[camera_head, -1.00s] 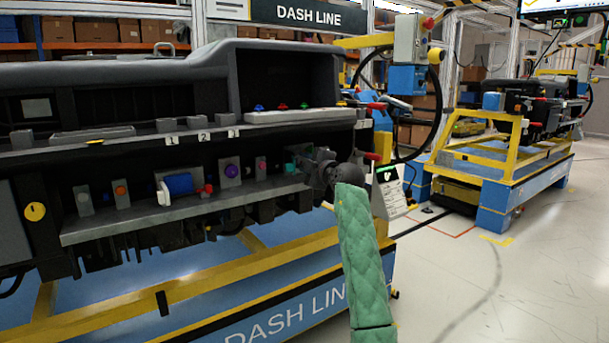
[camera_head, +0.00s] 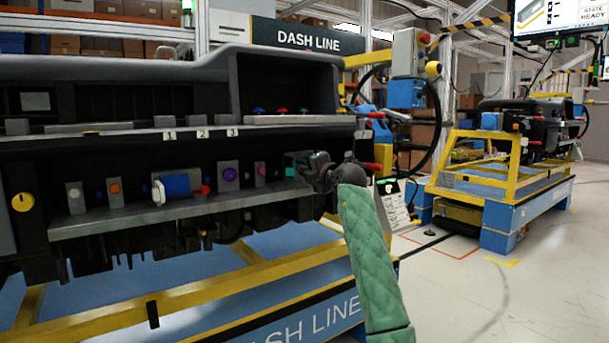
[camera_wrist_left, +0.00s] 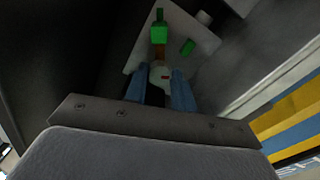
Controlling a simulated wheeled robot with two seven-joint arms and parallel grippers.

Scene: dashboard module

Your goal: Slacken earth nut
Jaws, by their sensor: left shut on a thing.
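My left gripper (camera_head: 308,172), at the end of the green-sleeved arm, is at the right end of the dashboard module's lower shelf, next to a small teal-green part (camera_head: 290,168). In the left wrist view, its two blue fingers (camera_wrist_left: 158,88) are closed on a pale rounded piece (camera_wrist_left: 159,74). An orange-brown shank (camera_wrist_left: 159,53) runs from that piece to a green block (camera_wrist_left: 159,33) on a grey plate (camera_wrist_left: 190,62). I cannot tell for sure that the pale piece is the earth nut. My right gripper is not in view.
Along the shelf (camera_head: 150,215) stand a blue cylinder (camera_head: 178,184), a purple knob (camera_head: 230,174) and other coloured fittings on grey plates. A red-ended lever (camera_head: 372,166) and a paper on a stand (camera_head: 393,205) are right of the gripper.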

